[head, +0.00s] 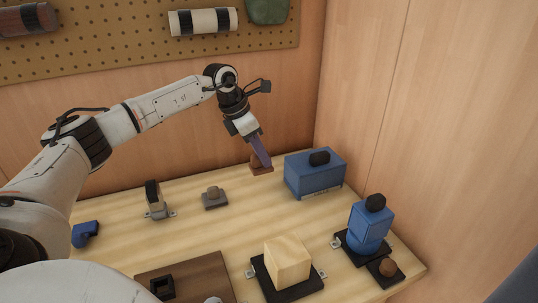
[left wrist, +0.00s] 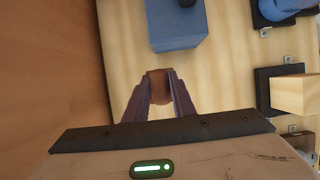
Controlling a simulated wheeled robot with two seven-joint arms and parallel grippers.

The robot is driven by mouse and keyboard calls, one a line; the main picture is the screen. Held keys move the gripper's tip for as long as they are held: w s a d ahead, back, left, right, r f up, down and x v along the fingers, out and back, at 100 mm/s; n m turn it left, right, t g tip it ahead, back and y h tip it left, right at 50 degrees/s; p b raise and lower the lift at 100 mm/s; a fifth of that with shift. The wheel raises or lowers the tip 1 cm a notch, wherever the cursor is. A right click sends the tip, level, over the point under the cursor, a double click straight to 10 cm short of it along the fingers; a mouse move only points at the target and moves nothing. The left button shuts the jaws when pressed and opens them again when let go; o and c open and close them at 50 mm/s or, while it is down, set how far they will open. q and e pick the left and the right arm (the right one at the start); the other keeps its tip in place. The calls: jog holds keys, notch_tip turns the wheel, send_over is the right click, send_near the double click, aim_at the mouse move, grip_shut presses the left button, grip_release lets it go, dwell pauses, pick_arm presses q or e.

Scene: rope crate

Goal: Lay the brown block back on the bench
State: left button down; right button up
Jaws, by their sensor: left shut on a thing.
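The brown block (head: 260,168) is at the far side of the bench (head: 235,225), left of the blue box (head: 312,177). My left gripper (head: 263,160) reaches down from above and its purple fingers are shut on the block. In the left wrist view the block (left wrist: 158,86) sits between the two fingertips (left wrist: 159,92). The block is at or very close to the bench top; I cannot tell whether it touches. My right gripper is not in view.
The blue box stands close to the right of the block. A small dark piece with a knob (head: 214,199) lies to the left. A pale wood block (head: 288,260) and a blue device (head: 369,228) stand nearer. The bench between them is clear. Wooden walls rise behind and right.

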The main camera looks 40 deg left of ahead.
aim_at(261, 170)
pick_arm(q)
jog(key=shift+r, duration=0.1)
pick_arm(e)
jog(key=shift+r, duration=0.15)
pick_arm(q)
jog(key=shift+p, duration=0.3)
jog(key=shift+f+b, duration=0.5)
jog(key=shift+f, duration=0.2)
notch_tip(261, 170, down, 4)
jog(key=shift+r+b, duration=0.25)
jog(key=shift+b, duration=0.8)
jog(key=shift+f, duration=0.55)
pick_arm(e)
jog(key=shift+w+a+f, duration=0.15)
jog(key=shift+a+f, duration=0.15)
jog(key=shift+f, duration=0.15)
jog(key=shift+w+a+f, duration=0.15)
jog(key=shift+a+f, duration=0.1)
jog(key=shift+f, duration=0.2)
pick_arm(q)
jog(key=shift+f+b, duration=0.55)
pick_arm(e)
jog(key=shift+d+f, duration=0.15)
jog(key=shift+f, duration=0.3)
pick_arm(q)
jog(key=c, duration=1.4)
grip_release()
